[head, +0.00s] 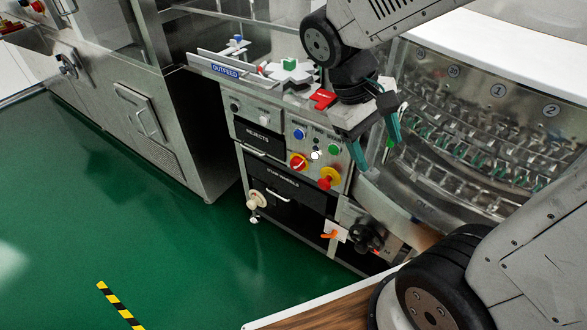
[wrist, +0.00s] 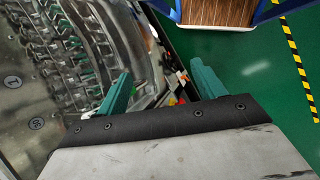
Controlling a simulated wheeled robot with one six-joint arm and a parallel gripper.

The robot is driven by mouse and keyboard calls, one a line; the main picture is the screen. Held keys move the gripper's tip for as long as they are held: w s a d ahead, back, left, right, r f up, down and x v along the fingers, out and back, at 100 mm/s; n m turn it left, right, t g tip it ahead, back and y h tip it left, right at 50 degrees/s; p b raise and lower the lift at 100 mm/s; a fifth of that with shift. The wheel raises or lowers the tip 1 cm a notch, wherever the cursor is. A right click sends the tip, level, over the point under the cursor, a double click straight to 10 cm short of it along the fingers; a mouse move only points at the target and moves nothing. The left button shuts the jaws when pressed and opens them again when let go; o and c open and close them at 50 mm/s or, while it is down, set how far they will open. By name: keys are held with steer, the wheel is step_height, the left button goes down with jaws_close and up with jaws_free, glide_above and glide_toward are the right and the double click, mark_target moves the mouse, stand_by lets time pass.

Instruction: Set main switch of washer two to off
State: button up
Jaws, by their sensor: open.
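I cannot read any label saying which is the main switch or which washer this is. My gripper (head: 375,148) is open and empty, apart from the panel, up and to the right of both controls. In the wrist view its green fingers (wrist: 160,80) are spread, and the switch cannot be made out there.
Blue and green buttons (head: 334,149) are on the same panel. The curved rotary housing (head: 470,110) with rows of metal grippers stands close at right. A white star wheel (head: 290,70) is above the panel. Green floor (head: 130,210) is clear at left.

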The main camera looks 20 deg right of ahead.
steer(key=w+f+n+t+h, duration=0.3)
steer(key=w+f+n+h, duration=0.55)
steer(key=w+f, duration=0.7)
steer(key=n+t, duration=0.9)
steer(key=t, duration=0.3)
glide_toward(295, 168)
steer(key=shift+h, duration=0.25)
steer(key=x, duration=0.9)
steer(key=shift+w+f, duration=0.2)
steer(key=shift+w, duration=0.05)
steer(key=c, duration=1)
